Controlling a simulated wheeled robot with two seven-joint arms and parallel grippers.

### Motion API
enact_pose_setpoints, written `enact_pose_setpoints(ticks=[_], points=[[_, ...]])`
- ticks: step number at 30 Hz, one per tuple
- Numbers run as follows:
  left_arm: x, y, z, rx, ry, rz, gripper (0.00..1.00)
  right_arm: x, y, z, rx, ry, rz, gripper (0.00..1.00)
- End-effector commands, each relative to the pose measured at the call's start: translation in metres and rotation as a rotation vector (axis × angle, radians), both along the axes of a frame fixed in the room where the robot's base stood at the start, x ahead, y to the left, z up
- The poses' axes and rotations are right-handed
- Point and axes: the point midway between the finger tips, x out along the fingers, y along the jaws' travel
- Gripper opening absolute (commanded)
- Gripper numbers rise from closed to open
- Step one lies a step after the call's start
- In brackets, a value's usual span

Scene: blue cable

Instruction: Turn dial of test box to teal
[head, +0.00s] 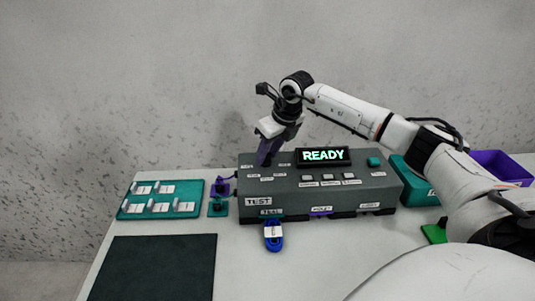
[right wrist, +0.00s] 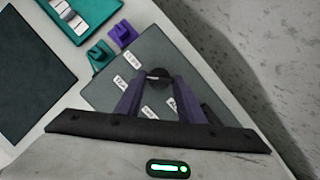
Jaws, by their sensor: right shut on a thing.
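The grey test box (head: 318,182) stands on the table with a lit screen (head: 323,155) that reads READY. Its dial (right wrist: 157,75) is a dark round knob among small white labels on the box top in the right wrist view. My right gripper (head: 266,158) reaches down onto the left part of the box top. In the right wrist view its purple fingers (right wrist: 157,88) are shut on the dial. The label text around the dial is too small to read surely. In the head view the gripper hides the dial. My left gripper is not in view.
A teal board (head: 160,199) with clips and a dark mat (head: 152,268) lie left. Teal (head: 217,207) and purple (head: 220,187) holders stand beside the box. A purple bin (head: 505,166) is at right.

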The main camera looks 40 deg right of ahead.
Motion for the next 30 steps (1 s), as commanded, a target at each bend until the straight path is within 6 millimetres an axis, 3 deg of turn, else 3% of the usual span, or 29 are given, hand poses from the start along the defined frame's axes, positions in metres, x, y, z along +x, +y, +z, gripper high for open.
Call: enact_pose_setpoints(ticks=[11, 26, 27, 30], points=[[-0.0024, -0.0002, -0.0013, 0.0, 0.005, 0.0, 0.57, 0.001, -0.0024, 0.0019, -0.001, -0.004, 0.156, 0.12], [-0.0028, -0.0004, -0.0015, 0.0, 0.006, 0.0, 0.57, 0.0011, -0.0025, 0.0021, 0.0, -0.004, 0.176, 0.12], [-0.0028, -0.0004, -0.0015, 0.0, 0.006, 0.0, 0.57, 0.0011, -0.0025, 0.0021, 0.0, -0.004, 0.176, 0.38], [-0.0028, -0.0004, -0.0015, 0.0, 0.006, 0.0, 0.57, 0.0009, -0.0025, 0.0018, 0.0, -0.003, 0.176, 0.53]])
